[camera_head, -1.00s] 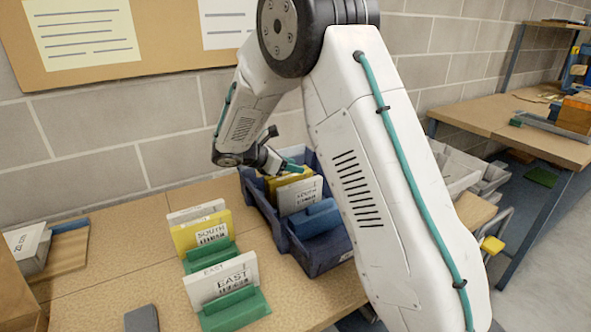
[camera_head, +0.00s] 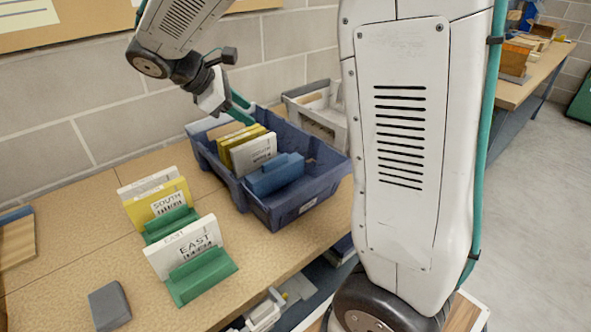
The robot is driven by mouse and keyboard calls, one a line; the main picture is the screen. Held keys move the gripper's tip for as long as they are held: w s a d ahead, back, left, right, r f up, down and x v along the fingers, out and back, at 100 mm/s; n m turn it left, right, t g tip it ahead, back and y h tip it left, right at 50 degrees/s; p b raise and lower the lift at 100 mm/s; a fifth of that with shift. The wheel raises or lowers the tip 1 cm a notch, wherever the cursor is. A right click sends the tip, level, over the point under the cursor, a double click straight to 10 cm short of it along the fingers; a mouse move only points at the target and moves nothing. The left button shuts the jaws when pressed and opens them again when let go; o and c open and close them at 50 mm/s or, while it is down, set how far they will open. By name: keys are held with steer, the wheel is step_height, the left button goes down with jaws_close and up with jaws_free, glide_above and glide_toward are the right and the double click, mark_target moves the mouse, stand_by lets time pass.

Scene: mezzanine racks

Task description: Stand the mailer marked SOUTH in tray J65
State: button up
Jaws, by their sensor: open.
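A yellow mailer (camera_head: 182,190) whose white label reads SOUTH stands in a green holder (camera_head: 170,225) on the bench. A dark blue tray (camera_head: 318,190) stands to its right; the small label (camera_head: 307,209) on its front is too small to read. Inside the tray stand yellow mailers (camera_head: 232,140) and a white-faced mailer (camera_head: 258,150), in front of which is a blue block (camera_head: 275,176). My gripper (camera_head: 240,106), with teal fingers, is above the back of the tray, seen side-on. It is open, and I see nothing held in it.
A white mailer marked EAST (camera_head: 180,247) stands in a nearer green holder (camera_head: 200,277). Another white mailer (camera_head: 147,182) stands behind the yellow one. A grey block (camera_head: 109,305) lies at the front left. A grey bin (camera_head: 318,115) is behind the tray.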

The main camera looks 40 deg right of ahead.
steer(key=s+a+m+t+y, duration=0.1)
steer(key=s+m+y, duration=0.3)
steer(key=s, duration=0.9)
steer(key=s+a+m+t+y, duration=0.1)
steer(key=s+a+m+y, duration=0.3)
steer(key=s, duration=0.9)
steer(key=m, duration=0.3)
steer(key=shift+a+f+m+t, duration=0.15)
steer(key=shift+m+t, duration=0.25)
